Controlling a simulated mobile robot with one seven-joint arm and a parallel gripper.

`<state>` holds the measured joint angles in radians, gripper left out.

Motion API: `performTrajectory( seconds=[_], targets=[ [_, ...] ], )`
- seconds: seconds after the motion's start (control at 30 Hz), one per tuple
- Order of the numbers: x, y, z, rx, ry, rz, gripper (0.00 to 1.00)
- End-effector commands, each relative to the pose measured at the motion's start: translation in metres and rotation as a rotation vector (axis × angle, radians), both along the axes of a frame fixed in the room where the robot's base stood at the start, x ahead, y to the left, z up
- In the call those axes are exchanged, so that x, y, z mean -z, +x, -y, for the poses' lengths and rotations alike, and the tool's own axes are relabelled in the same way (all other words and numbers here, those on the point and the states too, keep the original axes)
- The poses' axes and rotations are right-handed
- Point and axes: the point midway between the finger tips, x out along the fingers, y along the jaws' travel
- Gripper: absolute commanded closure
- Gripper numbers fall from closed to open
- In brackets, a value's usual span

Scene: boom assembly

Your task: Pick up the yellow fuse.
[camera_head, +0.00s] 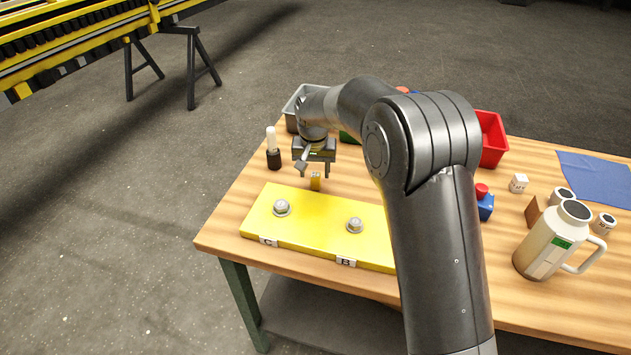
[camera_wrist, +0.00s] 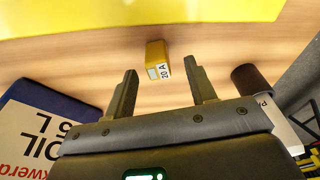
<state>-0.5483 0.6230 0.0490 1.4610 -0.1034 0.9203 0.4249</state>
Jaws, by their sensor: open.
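The yellow fuse (camera_head: 316,181) is a small block on the wooden table, just behind the far edge of the yellow board. In the wrist view the fuse (camera_wrist: 157,62) shows a white label reading "20 A". My gripper (camera_head: 313,172) is pointed down close to the fuse. In the wrist view my gripper (camera_wrist: 161,80) is open, with the fuse just ahead of the gap between the two fingertips. The fingers do not appear to touch it, and nothing is held.
The yellow board (camera_head: 300,232) with round knobs and labels C and B lies in front. A dark-based white-topped item (camera_head: 273,150) stands left of my gripper. A grey bin (camera_head: 291,108), red bin (camera_head: 494,140) and white jug (camera_head: 545,240) are also on the table (camera_head: 225,235).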

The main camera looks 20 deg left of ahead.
Motion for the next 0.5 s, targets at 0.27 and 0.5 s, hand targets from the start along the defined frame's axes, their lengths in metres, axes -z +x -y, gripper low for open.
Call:
performTrajectory(
  seconds=[0.27, 0.5],
  targets=[
    [0.036, 0.006, 0.001, 0.000, -0.001, -0.001, 0.49],
    [0.036, 0.006, 0.001, 0.000, 0.000, 0.000, 0.52]
  ],
)
